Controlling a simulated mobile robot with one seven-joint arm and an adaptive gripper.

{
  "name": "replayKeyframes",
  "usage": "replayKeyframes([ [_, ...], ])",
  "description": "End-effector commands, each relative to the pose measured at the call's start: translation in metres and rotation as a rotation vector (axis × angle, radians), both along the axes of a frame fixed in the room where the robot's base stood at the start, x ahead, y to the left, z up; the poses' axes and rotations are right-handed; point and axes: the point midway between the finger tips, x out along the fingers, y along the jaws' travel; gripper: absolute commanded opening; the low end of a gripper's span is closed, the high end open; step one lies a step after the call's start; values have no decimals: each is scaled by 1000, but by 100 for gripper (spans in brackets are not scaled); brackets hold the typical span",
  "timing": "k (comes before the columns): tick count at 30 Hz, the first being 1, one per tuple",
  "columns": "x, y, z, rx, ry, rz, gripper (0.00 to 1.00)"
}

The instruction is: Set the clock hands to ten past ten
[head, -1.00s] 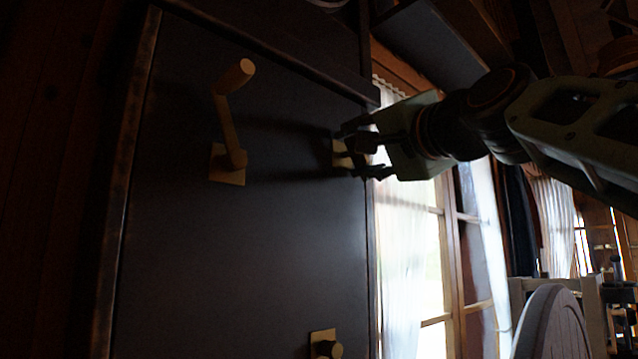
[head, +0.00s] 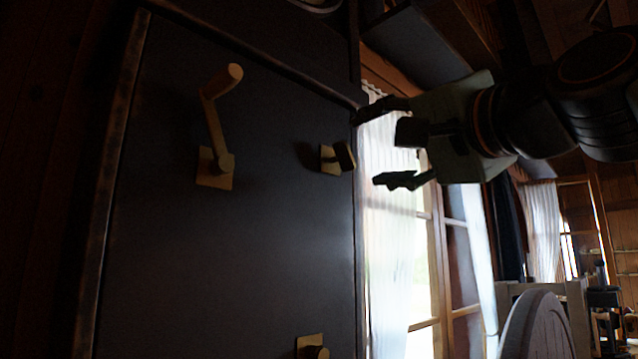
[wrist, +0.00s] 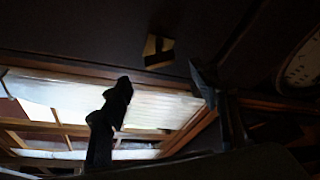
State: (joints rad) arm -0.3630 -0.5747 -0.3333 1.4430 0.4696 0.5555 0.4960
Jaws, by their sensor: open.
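A round pale dial, likely the clock, shows only in part at the right edge of the wrist view (wrist: 301,66); its hands cannot be made out. In the head view only a pale curved rim (head: 322,3) shows at the top edge. A small knob with a dark grip on a brass plate (head: 329,159) sits on the dark panel's right side, and it also shows in the wrist view (wrist: 157,51). My gripper (head: 378,146) is open and empty, to the right of this knob and apart from it.
The dark upright panel (head: 250,240) also carries a brass crank (head: 215,125) at left and another knob (head: 312,347) at the bottom. A curtained window (head: 390,240) lies behind my gripper. A round-topped wooden piece (head: 540,330) stands at lower right.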

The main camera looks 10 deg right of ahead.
Motion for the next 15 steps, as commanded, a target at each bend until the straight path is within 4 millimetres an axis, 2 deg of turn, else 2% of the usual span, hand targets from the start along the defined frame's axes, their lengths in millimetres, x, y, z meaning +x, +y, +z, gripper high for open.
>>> replayKeyframes([
  [1, -9, -3, -1, 1, -3, -1, 55],
  [6, -24, -7, -5, 0, 0, 1, 55],
  [15, -28, -8, -6, 0, 0, 1, 55],
])
